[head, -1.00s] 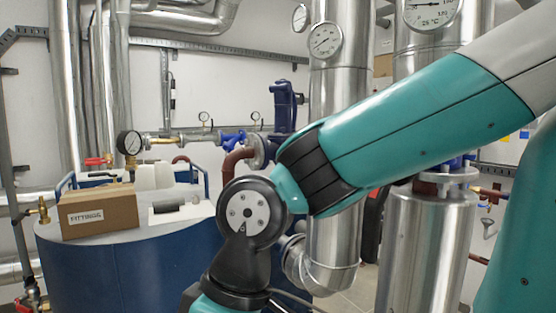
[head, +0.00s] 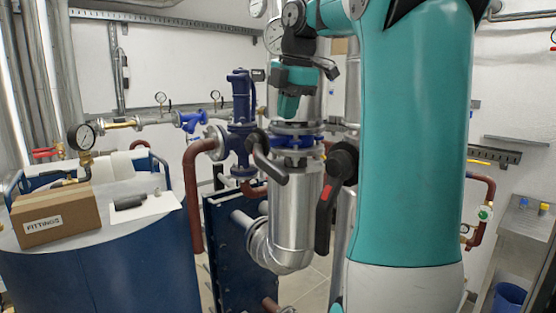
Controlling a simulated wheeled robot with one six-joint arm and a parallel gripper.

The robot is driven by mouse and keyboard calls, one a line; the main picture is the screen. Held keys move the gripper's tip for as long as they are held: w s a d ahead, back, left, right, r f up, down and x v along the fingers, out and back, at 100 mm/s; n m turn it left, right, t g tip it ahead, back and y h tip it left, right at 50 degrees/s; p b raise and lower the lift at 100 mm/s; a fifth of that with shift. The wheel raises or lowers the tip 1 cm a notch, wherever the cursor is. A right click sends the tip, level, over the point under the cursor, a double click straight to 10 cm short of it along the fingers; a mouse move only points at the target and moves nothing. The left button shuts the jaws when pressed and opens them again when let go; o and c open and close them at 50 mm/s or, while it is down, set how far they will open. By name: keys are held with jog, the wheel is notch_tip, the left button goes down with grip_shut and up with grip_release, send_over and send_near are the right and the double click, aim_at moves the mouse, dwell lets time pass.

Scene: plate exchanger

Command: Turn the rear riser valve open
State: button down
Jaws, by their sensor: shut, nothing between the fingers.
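The left riser (head: 294,205) is silver-clad, with a blue flanged valve body (head: 296,141) in it. A dark lever with a grey handle (head: 270,166) hangs slanting down at its left side. A second, larger lever with a red and black grip (head: 326,215) hangs nearly straight down to the right. I cannot tell for certain which lever is the rear riser valve's; the grey one looks farther back. My gripper (head: 329,69) is small and dark at the wrist, above the left riser's valve and apart from both levers. It looks shut and empty; its fingertips are hard to make out.
A blue tank (head: 100,265) at left bears a cardboard box (head: 55,214). A blue pump-like fitting (head: 240,115) and red-brown pipe (head: 195,195) stand left of the riser. A dark blue plate unit (head: 225,245) is below. My upright arm hides much of the right riser.

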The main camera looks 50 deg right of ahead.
aim_at(276, 167)
jog(key=x, duration=1.2)
jog(key=shift+f, duration=0.1)
